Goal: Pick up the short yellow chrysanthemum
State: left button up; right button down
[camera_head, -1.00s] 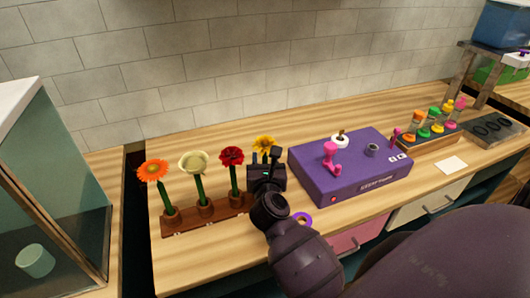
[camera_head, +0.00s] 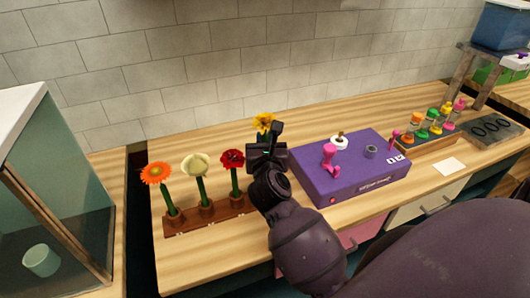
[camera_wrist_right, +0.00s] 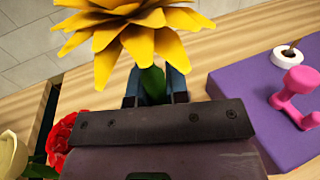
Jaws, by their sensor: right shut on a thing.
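The yellow chrysanthemum (camera_head: 264,122) shows just above my right gripper (camera_head: 268,146) in the head view. In the right wrist view its large yellow bloom (camera_wrist_right: 132,30) fills the top, with a green stem between the fingers (camera_wrist_right: 156,86). My right gripper is shut on it. The gripper hides most of the stem and the right end of the wooden flower rack (camera_head: 208,223). My left gripper is not in view.
An orange flower (camera_head: 156,172), a cream flower (camera_head: 195,165) and a red flower (camera_head: 232,159) stand in the rack just left of my gripper. A purple machine (camera_head: 357,182) with pink handles stands close on the right. A glass-sided case (camera_head: 60,190) is at far left.

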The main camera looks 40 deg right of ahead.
aim_at(265, 110)
notch_tip(265, 110, up, 12)
jog(key=shift+p, duration=0.65)
jog(key=shift+r+p, duration=0.65)
jog(key=shift+r, duration=3.2)
jog(key=shift+f, duration=0.1)
